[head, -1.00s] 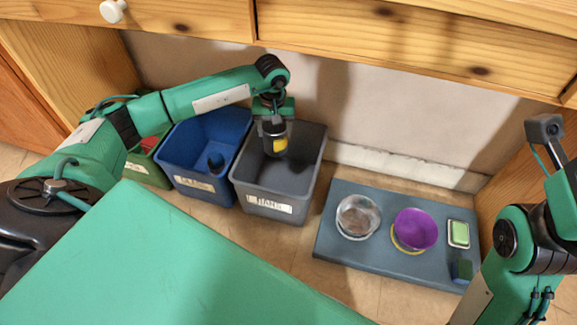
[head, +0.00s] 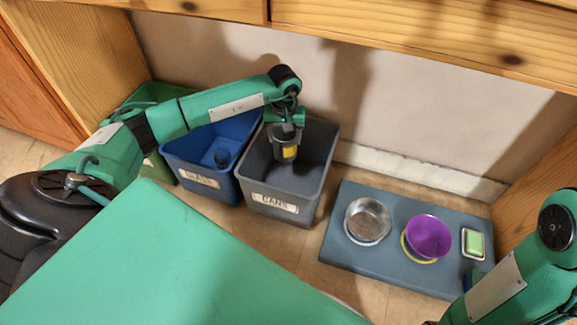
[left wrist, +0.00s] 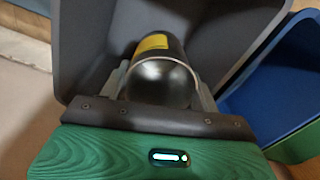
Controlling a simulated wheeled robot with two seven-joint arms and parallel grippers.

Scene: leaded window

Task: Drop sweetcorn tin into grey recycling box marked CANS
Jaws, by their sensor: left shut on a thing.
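The tin, dark with a yellow patch (head: 289,152), is held by my left gripper (head: 286,140), over the opening of the grey box marked CANS (head: 275,204). In the left wrist view the tin (left wrist: 158,75) sits between the two fingers of the shut left gripper (left wrist: 155,85), with the grey box's inner walls (left wrist: 85,30) around and beyond it. I cannot tell how far below the rim the tin hangs. My right arm (head: 515,275) shows at the lower right; its gripper is out of view.
A blue box (head: 195,180) with a dark round thing inside stands left of the grey box, then a green box (head: 160,165). A grey mat (head: 350,262) at the right bears a metal bowl (head: 368,220), a purple bowl (head: 428,237) and a green block in a dish (head: 474,243). Wooden drawers overhang behind.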

